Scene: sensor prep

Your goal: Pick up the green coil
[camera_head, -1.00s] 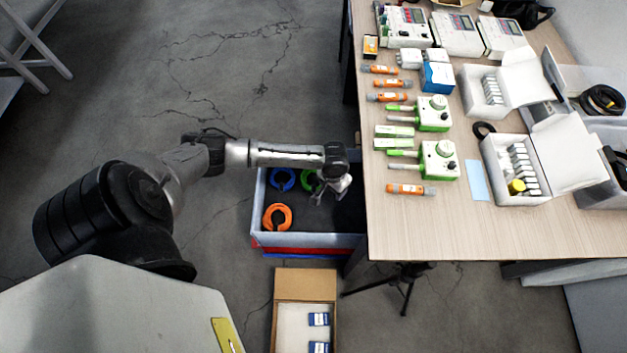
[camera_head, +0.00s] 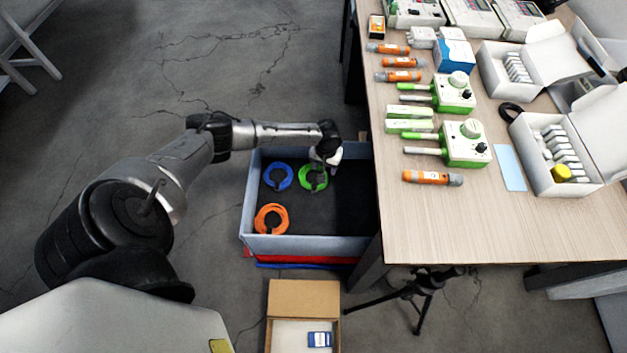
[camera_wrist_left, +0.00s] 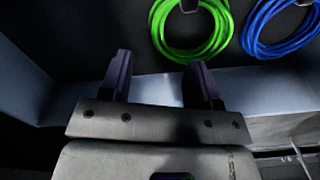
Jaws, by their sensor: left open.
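The green coil (camera_head: 313,177) lies on the dark floor of a grey bin, between the blue coil and the table side. In the left wrist view the green coil (camera_wrist_left: 163,37) is at the top, beyond the fingertips. My left gripper (camera_wrist_left: 160,75) is open with nothing between its fingers. In the head view my left gripper (camera_head: 328,160) hangs over the bin's back part, just by the green coil's upper right edge; its fingers are hard to make out there. My right gripper is not in view.
The grey bin (camera_head: 300,243) also holds a blue coil (camera_head: 267,181) and an orange coil (camera_head: 258,222). The table (camera_head: 420,225) stands close at its right, with devices and boxes. A cardboard box (camera_head: 303,297) and a tripod (camera_head: 425,290) are in front.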

